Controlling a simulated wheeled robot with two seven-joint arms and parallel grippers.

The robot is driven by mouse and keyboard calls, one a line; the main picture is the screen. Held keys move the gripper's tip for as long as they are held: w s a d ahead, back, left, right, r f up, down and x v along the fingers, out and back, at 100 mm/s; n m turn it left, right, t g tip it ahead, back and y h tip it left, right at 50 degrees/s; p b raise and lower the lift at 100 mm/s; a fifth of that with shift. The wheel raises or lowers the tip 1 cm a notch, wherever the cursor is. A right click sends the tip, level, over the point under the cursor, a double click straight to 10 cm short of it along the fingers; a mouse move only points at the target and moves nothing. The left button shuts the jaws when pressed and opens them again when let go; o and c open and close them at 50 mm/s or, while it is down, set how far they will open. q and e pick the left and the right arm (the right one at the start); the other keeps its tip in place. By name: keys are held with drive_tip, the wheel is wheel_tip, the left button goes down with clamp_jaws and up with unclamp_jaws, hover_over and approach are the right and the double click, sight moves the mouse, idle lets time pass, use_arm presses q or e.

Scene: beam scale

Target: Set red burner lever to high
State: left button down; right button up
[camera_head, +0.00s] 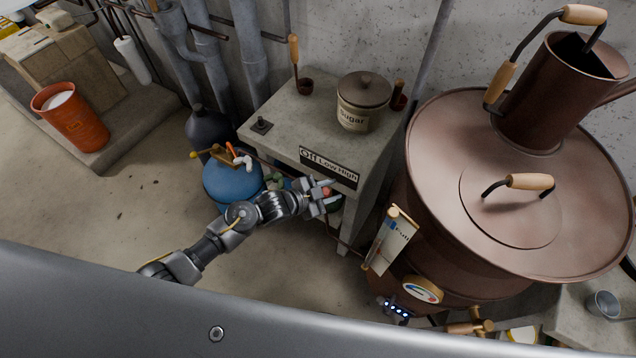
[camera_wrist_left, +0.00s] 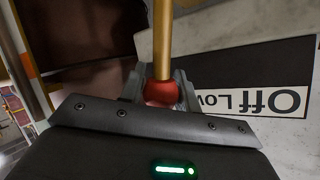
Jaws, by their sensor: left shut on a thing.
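My left gripper (camera_head: 322,195) is at the front of the concrete stand, just below the black sign (camera_head: 329,167) that reads "Off Low High". In the left wrist view my left gripper (camera_wrist_left: 161,88) is shut on the red ball knob of the burner lever (camera_wrist_left: 162,92). A brass rod runs up from the knob in that view. In the head view only a little of the red knob (camera_head: 326,191) shows between the fingers, below the right part of the sign. The exact lever setting is hard to tell. My right gripper is not in view.
A sugar pot (camera_head: 363,102) and a long-handled ladle (camera_head: 304,86) stand on the stand. A large copper still (camera_head: 440,150) is close on the right. A blue gas tank (camera_head: 232,184) stands left of the stand. Open floor (camera_head: 110,215) lies further left.

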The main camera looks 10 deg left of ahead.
use_arm(q)
drive_tip(key=shift+s+d+f+m+y, duration=0.15)
drive_tip(key=shift+s+d+m+y, duration=0.1)
drive_tip(key=shift+d, duration=0.15)
drive_tip(key=shift+s+d+f+m+y, duration=0.15)
drive_tip(key=shift+d+m+y, duration=0.1)
drive_tip(key=shift+d, duration=0.15)
drive_tip(key=shift+d+f, duration=0.2)
drive_tip(key=shift+d, duration=0.05)
drive_tip(key=shift+y, duration=0.3)
drive_tip(key=shift+s, duration=0.1)
drive_tip(key=c, duration=1)
unclamp_jaws()
drive_tip(key=shift+f, duration=0.1)
drive_tip(key=shift+c, duration=0.2)
drive_tip(key=b+v, duration=0.1)
drive_tip(key=v, duration=0.9)
drive_tip(key=shift+s+a+r, duration=0.15)
drive_tip(key=shift+a+r, duration=0.05)
drive_tip(key=shift+a, duration=0.05)
